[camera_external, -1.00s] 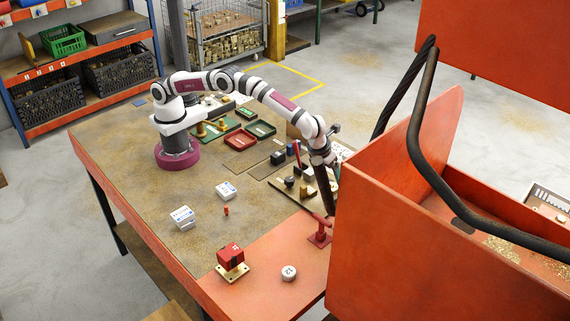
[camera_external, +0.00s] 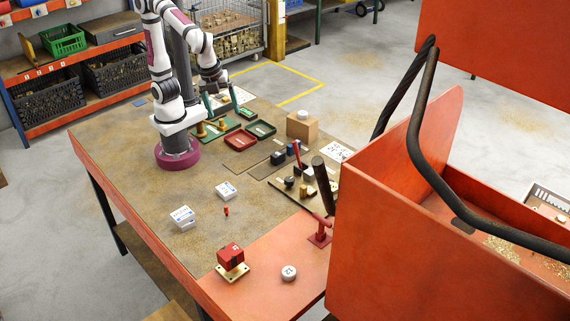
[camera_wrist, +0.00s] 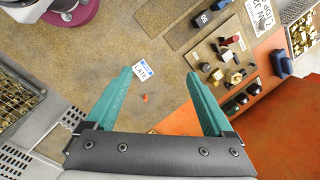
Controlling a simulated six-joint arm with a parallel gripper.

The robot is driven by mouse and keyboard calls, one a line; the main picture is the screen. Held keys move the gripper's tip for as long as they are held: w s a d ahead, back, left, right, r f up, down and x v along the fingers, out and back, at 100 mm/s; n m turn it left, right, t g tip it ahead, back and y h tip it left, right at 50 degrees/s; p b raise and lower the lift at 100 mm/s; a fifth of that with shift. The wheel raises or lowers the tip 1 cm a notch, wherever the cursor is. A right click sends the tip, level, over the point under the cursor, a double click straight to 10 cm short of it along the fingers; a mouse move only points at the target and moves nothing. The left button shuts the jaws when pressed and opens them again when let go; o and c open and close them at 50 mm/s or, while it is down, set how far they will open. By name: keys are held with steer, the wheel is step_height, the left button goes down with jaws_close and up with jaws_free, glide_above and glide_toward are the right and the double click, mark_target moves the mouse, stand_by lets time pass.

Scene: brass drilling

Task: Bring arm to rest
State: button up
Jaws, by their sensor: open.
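My gripper (camera_external: 219,98) is open, with nothing visible between its teal fingers. In the external view it hangs near my base, over the far part of the workbench (camera_external: 150,170) by the green trays. In the wrist view my gripper (camera_wrist: 158,76) has its two fingers spread wide above the bench top. My arm is folded upright over its base, and its top is cut off by the picture edge.
A red tray (camera_external: 240,139) and a green tray (camera_external: 262,130) lie near my base. A cardboard box (camera_external: 302,127) stands farther right.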

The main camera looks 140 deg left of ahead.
steer(key=s+d+f+n, duration=0.1)
steer(key=s+f, duration=0.1)
steer(key=s, duration=0.4)
steer(key=s+d+f+n, duration=0.1)
steer(key=s+f+n, duration=0.1)
steer(key=s, duration=0.4)
steer(key=shift+d+f+h, duration=0.2)
steer(key=shift+f+h, duration=0.1)
steer(key=shift+f, duration=0.05)
